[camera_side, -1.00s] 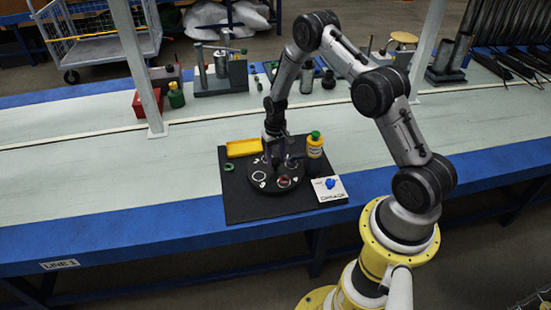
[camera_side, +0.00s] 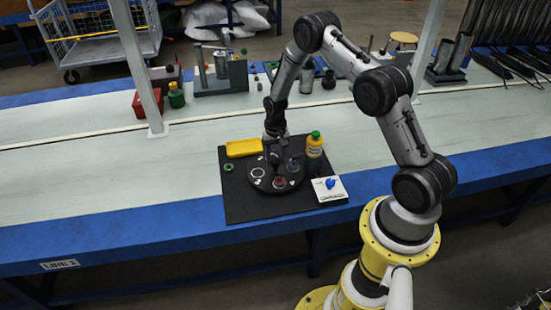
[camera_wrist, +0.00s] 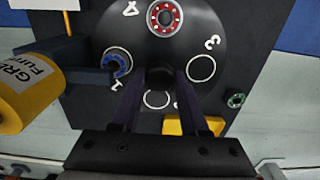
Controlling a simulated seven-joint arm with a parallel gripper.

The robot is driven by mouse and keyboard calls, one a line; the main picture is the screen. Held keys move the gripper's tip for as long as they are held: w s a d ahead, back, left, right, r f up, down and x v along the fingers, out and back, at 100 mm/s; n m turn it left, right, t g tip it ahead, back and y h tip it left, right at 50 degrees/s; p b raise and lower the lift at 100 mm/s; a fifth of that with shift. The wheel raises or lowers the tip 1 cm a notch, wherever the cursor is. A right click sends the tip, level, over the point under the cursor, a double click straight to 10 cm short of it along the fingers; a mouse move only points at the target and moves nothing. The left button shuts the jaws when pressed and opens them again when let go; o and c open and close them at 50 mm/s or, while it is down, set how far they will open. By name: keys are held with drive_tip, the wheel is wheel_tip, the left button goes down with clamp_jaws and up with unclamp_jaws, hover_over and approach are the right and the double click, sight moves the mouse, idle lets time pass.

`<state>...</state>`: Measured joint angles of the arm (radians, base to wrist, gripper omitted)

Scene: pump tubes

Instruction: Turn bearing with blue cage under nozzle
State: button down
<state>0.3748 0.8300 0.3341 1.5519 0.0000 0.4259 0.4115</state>
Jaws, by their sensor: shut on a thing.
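The bearing with blue cage (camera_wrist: 117,62) sits on the black turntable (camera_wrist: 185,45) near the "1" mark, at the left in the wrist view. The dark nozzle arm (camera_wrist: 88,80) reaches in from the grease bottle (camera_wrist: 30,92) and ends at this bearing, partly overlapping it; exact alignment is hard to judge. My gripper (camera_wrist: 160,80) is shut on the turntable's dark central knob (camera_wrist: 160,74). In the side view the turntable (camera_side: 257,184) lies under my gripper (camera_side: 274,155), and the blue cage is not clearly visible.
A bearing with red cage (camera_wrist: 165,17) sits on the turntable. Two white-ringed places look empty. A green-caged bearing (camera_side: 228,167) lies on the black mat (camera_side: 240,208). A yellow tray (camera_side: 244,148) stands behind, and a card with a blue button (camera_side: 329,188) lies front right.

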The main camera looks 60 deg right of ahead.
sight(276, 160)
drive_tip(key=shift+c, duration=2.1)
unclamp_jaws()
wheel_tip(276, 160, up, 14)
